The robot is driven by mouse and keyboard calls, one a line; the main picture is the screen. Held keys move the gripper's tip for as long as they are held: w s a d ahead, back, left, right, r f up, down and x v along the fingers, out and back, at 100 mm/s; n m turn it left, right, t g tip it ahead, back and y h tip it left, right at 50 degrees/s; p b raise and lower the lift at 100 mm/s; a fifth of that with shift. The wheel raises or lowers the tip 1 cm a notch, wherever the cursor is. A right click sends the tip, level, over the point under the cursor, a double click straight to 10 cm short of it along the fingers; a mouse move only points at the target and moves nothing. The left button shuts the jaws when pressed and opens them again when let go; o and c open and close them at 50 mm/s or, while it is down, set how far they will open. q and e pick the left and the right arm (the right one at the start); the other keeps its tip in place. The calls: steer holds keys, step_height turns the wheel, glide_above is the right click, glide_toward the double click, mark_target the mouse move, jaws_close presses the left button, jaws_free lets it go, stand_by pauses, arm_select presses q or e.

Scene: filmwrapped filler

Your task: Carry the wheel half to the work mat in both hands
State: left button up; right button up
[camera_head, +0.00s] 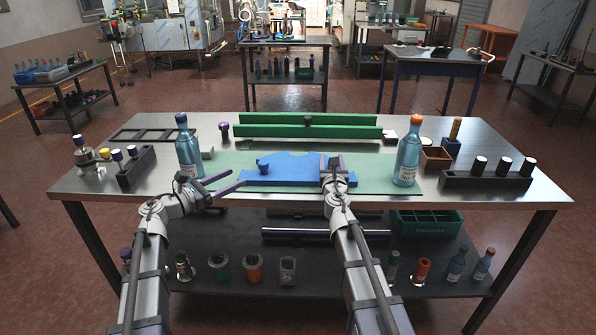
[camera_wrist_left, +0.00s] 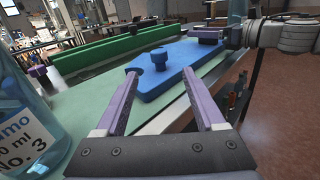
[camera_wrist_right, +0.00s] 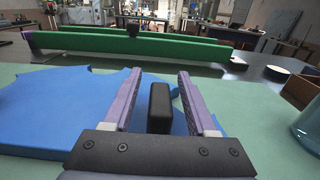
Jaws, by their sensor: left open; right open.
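The wheel half appears to be the flat blue piece with a notched edge (camera_head: 290,172), lying on the pale green work mat (camera_head: 385,184). It has a blue knob (camera_head: 263,164) at its left and a black grip (camera_wrist_right: 159,108) at its right. My left gripper (camera_head: 228,181) is open beside the left end. In the left wrist view, the blue knob (camera_wrist_left: 159,57) stands just beyond its fingertips. My right gripper (camera_wrist_right: 159,74) is open, with its fingers on either side of the black grip; a gap shows on each side. Contact underneath is hidden.
Blue bottles stand left (camera_head: 189,150) and right (camera_head: 408,152) of the blue piece. Long green bars (camera_head: 310,131) lie behind it. Black holders stand at the far left (camera_head: 136,168) and far right (camera_head: 487,180). A brown box (camera_head: 435,158) is at right.

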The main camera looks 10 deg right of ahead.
steer(key=s, duration=0.4)
steer(key=s+a, duration=0.1)
steer(key=s, duration=0.7)
steer(key=shift+a, duration=0.3)
arm_select(q)
steer(key=shift+f, duration=0.1)
